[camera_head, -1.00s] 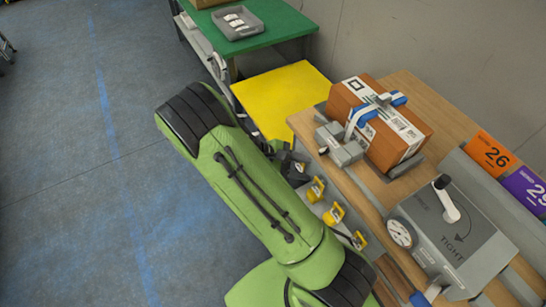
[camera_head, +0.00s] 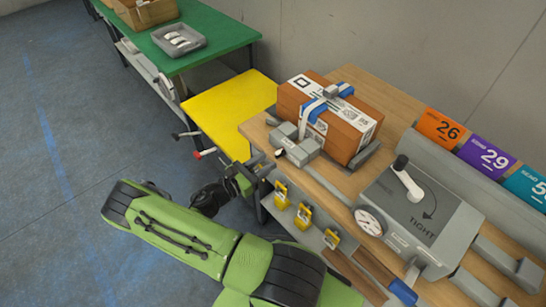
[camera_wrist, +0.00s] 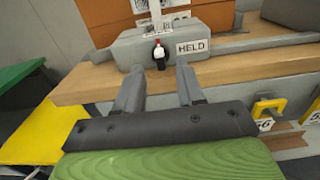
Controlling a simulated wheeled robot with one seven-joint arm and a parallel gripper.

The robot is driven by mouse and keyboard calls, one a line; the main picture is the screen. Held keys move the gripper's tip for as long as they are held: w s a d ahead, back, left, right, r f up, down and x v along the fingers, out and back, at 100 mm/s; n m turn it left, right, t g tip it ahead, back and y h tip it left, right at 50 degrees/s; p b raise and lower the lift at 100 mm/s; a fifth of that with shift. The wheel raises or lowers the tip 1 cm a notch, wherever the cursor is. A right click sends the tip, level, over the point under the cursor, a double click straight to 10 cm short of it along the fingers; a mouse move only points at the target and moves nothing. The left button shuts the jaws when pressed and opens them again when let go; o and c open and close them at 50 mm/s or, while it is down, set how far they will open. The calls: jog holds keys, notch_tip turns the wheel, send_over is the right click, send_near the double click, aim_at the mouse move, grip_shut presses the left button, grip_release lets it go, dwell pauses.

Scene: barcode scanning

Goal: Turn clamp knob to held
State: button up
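The clamp is a grey block at the table's near left edge, in the head view (camera_head: 299,143) and the wrist view (camera_wrist: 122,56). Its small clamp knob (camera_wrist: 159,54), dark with white and red parts, is on the block's front face, left of a HELD label (camera_wrist: 192,47). The knob's exact turn is too small to read. My gripper (camera_wrist: 160,70) is open, its two fingers apart and pointing at the clamp. The knob shows between the fingertips; nothing is held and I cannot tell any contact. In the head view my gripper (camera_head: 257,172) is at the table edge below the clamp.
A brown box (camera_head: 347,132) with a blue-and-white strap sits behind the clamp. A grey tensioner box with a crank (camera_head: 420,215) stands to the right. Yellow tags (camera_head: 304,215) hang along the front edge. A yellow surface (camera_head: 232,115) lies left.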

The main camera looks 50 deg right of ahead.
aim_at(276, 156)
jog(key=x, duration=0.4)
jog(key=shift+d, duration=0.15)
grip_shut()
